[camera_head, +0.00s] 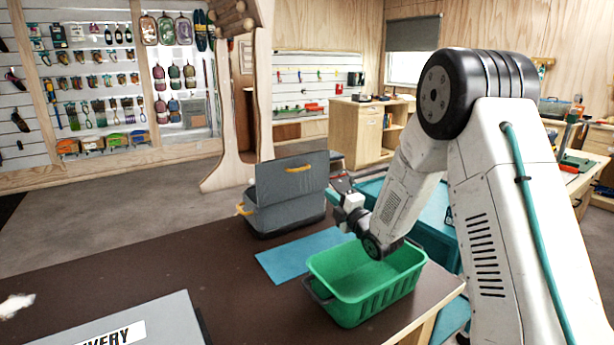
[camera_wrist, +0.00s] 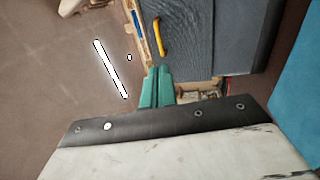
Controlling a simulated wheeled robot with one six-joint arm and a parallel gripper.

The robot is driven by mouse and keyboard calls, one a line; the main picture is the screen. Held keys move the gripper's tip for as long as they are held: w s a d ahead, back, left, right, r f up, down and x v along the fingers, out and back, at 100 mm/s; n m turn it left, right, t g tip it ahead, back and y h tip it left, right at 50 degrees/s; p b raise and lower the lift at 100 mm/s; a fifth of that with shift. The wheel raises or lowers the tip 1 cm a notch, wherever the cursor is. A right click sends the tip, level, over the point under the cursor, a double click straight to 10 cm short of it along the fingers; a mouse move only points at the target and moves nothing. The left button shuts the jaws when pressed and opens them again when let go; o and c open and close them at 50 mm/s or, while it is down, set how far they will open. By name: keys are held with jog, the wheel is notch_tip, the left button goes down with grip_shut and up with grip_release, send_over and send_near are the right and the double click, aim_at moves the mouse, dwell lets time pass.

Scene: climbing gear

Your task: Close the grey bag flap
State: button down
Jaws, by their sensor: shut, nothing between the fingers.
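The grey bag (camera_head: 287,216) stands on the dark table, left of the blue mat. Its flap (camera_head: 290,180) is raised, standing up above the body with a yellow handle (camera_head: 299,169) near its top edge. In the wrist view the grey flap (camera_wrist: 220,40) fills the upper middle, with the yellow handle (camera_wrist: 159,36) near its left side. My gripper (camera_head: 337,181) is just right of the flap in the head view. In the wrist view its teal fingers (camera_wrist: 157,82) are shut and empty, near the flap's lower left corner. I cannot tell whether they touch it.
An empty green basket (camera_head: 360,287) stands in front of my arm, on the table's right side. A blue mat (camera_head: 303,254) lies between bag and basket. A grey box with lettering (camera_head: 135,325) is at the front left. The table's left middle is mostly clear.

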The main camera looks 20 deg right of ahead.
send_near(298, 179)
notch_tip(298, 179, up, 6)
jog(key=w+a, duration=0.1)
jog(key=w, duration=0.1)
jog(key=shift+w+a, duration=0.25)
jog(key=shift+w, duration=0.15)
jog(key=shift+a, duration=0.1)
